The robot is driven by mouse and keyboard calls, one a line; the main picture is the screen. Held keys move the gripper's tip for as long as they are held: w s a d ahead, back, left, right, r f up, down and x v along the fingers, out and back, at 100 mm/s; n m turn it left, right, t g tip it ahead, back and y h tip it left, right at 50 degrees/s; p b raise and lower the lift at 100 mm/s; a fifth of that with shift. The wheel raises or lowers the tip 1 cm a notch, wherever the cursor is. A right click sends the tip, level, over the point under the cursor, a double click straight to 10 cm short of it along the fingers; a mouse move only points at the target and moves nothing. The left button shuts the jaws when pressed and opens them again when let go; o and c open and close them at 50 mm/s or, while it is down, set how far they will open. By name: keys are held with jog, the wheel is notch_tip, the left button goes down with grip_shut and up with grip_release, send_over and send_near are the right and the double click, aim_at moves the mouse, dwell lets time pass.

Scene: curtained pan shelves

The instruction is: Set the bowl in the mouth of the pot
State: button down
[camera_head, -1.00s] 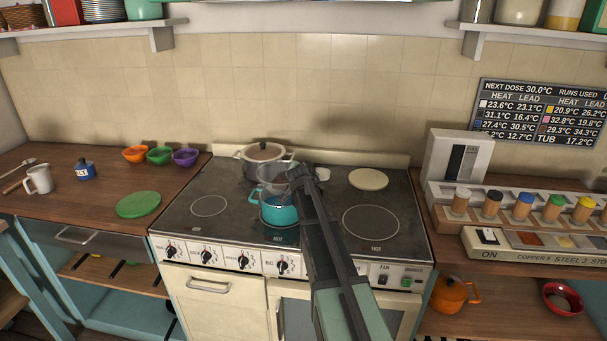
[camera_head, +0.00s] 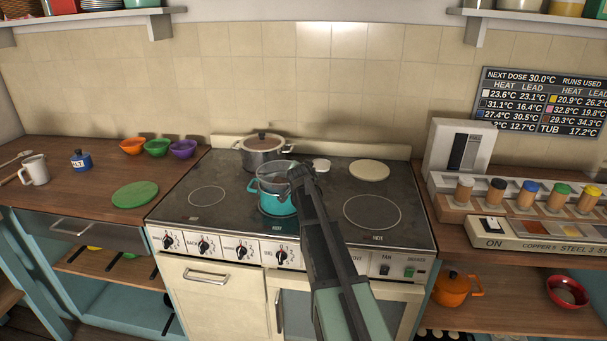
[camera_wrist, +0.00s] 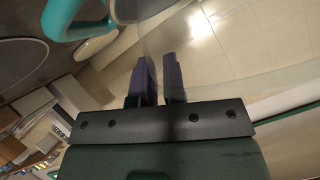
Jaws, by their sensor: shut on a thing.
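A clear glass bowl (camera_head: 275,172) is held at its right side by my gripper (camera_head: 297,174), low over the teal pot (camera_head: 275,204) on the stove. The bowl's lower part overlaps the pot's mouth in the head view; I cannot tell whether it rests on the rim. In the wrist view, my gripper's dark fingers (camera_wrist: 157,80) are shut on the bowl's thin wall (camera_wrist: 215,85). A teal pot handle (camera_wrist: 62,20) shows at the top left there. My gripper hides part of the pot's right side.
A lidded steel pot (camera_head: 262,154) stands close behind on the stove (camera_head: 330,225). A small white object (camera_head: 321,165) and a cream disc (camera_head: 369,170) lie at the stove's back right. The front right burner (camera_head: 371,212) is clear. A green disc (camera_head: 135,195) lies on the left counter.

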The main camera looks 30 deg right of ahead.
jog(key=shift+f+b, duration=0.4)
jog(key=shift+f, duration=0.05)
jog(key=c, duration=1.1)
grip_release()
jog(key=p+v, duration=0.4)
jog(key=v, duration=0.6)
jog(key=shift+s+a+p, duration=0.25)
jog(key=shift+s+p, duration=0.05)
jog(key=shift+p, duration=0.1)
jog(key=shift+r, duration=0.15)
